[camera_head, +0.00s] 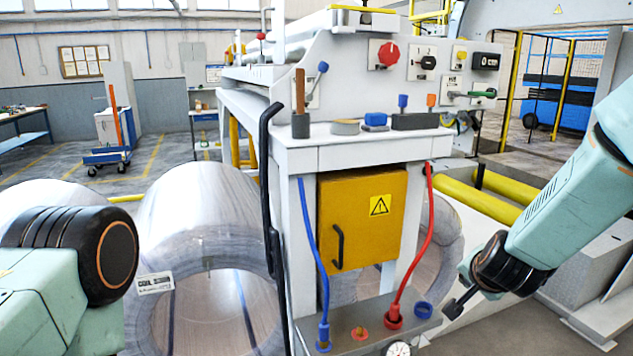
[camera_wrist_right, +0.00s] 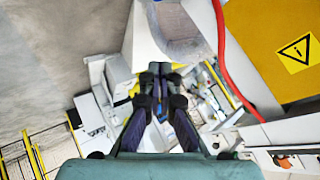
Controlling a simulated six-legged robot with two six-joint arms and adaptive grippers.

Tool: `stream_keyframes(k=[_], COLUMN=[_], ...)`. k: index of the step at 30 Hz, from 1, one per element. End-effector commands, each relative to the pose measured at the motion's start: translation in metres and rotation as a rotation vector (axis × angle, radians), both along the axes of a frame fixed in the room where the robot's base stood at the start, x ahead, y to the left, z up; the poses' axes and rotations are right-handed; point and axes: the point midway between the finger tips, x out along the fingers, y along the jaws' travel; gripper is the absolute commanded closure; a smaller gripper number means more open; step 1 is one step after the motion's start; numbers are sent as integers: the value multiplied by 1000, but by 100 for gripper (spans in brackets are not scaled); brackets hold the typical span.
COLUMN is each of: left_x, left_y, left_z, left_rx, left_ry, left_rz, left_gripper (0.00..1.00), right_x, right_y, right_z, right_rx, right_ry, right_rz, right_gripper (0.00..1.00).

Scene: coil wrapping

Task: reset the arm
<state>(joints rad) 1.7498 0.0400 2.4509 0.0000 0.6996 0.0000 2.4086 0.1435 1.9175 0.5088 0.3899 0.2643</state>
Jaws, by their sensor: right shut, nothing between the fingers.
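My right arm (camera_head: 565,190) comes in from the right, teal with black joints. Its gripper (camera_head: 455,303) points down and left, to the right of the machine's lower shelf. In the right wrist view the two dark fingers (camera_wrist_right: 160,72) are together with nothing between them. My left arm (camera_head: 60,265) shows as teal links and a black joint at the lower left; its gripper is outside the picture.
A white machine stand (camera_head: 375,150) has a yellow cabinet door (camera_head: 365,210), a blue hose (camera_head: 313,240) and a red hose (camera_head: 422,235). The red hose (camera_wrist_right: 222,50) also shows in the right wrist view. A wrapped coil (camera_head: 200,215) stands left. Yellow rollers (camera_head: 470,198) lie behind.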

Motion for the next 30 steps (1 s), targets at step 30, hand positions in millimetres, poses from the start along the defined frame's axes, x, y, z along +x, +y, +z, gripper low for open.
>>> stream_keyframes(k=[30], left_x=[1], left_y=[0], left_z=[-154], left_rx=[0], left_ry=[-1], left_rz=[0], left_gripper=[60], right_x=[-414], right_y=[72], right_z=[-410], right_rx=[-184], right_ry=[817], right_rz=[874], right_gripper=[100])
